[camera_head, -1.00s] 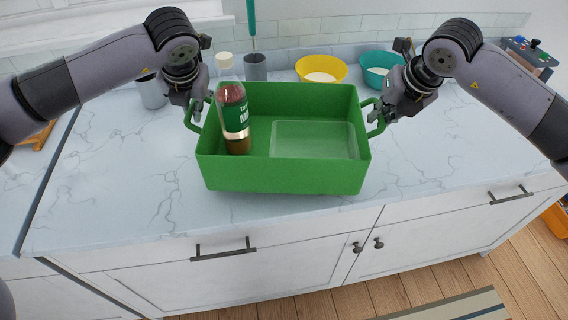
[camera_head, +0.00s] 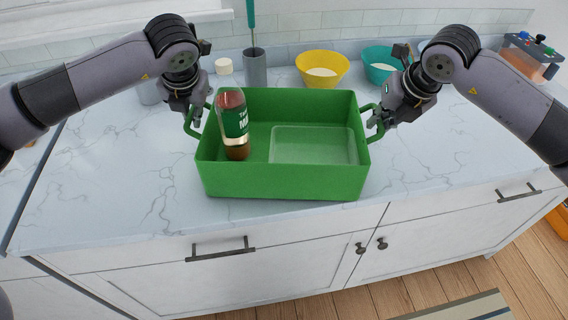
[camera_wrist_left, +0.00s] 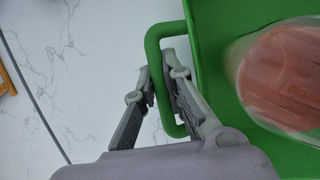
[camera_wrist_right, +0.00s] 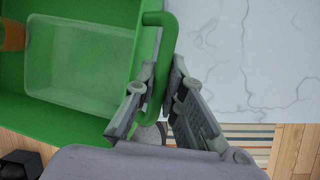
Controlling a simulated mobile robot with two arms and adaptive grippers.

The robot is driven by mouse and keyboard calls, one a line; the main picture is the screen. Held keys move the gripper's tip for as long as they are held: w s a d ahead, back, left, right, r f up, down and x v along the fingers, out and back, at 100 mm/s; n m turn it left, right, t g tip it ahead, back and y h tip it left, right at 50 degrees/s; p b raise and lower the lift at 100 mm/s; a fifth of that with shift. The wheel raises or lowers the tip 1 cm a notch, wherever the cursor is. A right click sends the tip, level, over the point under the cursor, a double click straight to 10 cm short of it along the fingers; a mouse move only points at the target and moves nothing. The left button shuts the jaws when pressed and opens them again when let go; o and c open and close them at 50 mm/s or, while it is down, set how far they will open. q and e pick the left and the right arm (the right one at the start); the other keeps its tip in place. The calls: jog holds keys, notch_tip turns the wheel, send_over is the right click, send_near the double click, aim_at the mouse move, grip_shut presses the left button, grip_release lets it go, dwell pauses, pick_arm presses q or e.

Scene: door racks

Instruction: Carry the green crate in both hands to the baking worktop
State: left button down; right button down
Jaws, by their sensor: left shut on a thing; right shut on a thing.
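The green crate (camera_head: 280,182) is held level between my two grippers, over the marble worktop (camera_head: 130,200). I cannot tell whether its base touches the top. A bottle with a green label (camera_head: 233,122) stands in its left part, and a clear flat container (camera_head: 313,145) lies in its right part. My left gripper (camera_head: 197,112) is shut on the left handle, which shows between its fingers in the left wrist view (camera_wrist_left: 163,90). My right gripper (camera_head: 374,120) is shut on the right handle, which shows in the right wrist view (camera_wrist_right: 160,75).
Behind the crate stand a grey cup (camera_head: 255,68), a white-lidded jar (camera_head: 224,66), a yellow bowl (camera_head: 322,70) and a teal bowl (camera_head: 383,66). A rack with coloured knobs (camera_head: 531,55) is at the far right. Marble is clear either side of the crate.

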pick_arm(q)
jog(key=shift+f, duration=0.35)
pick_arm(e)
jog(key=shift+f, duration=0.4)
pick_arm(q)
jog(key=c, duration=2.1)
grip_release()
jog(key=shift+f+b, duration=0.15)
jog(key=shift+b, duration=0.2)
jog(key=shift+c, duration=0.2)
pick_arm(e)
jog(key=c, duration=2.1)
grip_release()
jog(key=shift+f, duration=0.15)
jog(key=shift+c, duration=0.2)
pick_arm(q)
jog(key=shift+o, duration=0.7)
pick_arm(e)
jog(key=shift+o, duration=0.7)
pick_arm(q)
jog(key=o, duration=0.3)
pick_arm(e)
jog(key=o, duration=0.3)
jog(key=shift+s, duration=0.1)
